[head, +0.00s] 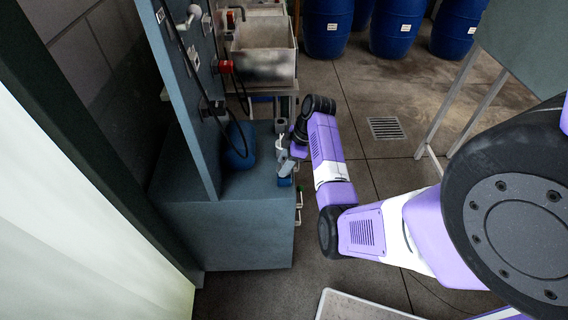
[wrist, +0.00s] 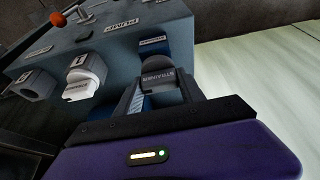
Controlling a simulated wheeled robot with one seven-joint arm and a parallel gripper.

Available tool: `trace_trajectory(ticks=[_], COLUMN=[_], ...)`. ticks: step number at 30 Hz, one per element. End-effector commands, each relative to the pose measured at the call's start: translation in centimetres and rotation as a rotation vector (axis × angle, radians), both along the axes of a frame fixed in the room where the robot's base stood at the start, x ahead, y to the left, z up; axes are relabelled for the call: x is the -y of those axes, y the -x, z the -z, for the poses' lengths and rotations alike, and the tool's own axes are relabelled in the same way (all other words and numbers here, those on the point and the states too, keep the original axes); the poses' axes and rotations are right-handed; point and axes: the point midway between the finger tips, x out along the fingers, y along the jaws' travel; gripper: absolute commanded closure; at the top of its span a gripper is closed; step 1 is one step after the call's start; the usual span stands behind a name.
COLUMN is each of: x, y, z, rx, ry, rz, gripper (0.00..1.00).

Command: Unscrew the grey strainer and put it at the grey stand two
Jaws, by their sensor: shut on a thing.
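The grey strainer (wrist: 157,80), a dark grey piece with a "STRAINER" label, is between my fingers in the wrist view. My gripper (wrist: 160,95) is shut on it, one finger on each side. A blue part shows just behind it; whether the strainer is still seated there I cannot tell. In the head view my gripper (head: 290,163) is at the right side of the blue-grey machine; the strainer is too small to make out there.
In the head view the machine (head: 225,235) stands left; blue barrels (head: 397,28) stand behind. Floor around the drain (head: 386,128) is clear.

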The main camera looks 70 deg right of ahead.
Motion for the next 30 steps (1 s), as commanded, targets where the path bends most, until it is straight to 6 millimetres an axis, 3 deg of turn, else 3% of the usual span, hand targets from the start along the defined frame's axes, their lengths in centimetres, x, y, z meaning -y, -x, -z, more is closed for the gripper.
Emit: trace_trajectory(ticks=[30], x=[0.0], y=[0.0], z=[-2.8], rx=[0.0], ry=[0.001], rz=[-0.001], gripper=[1.0])
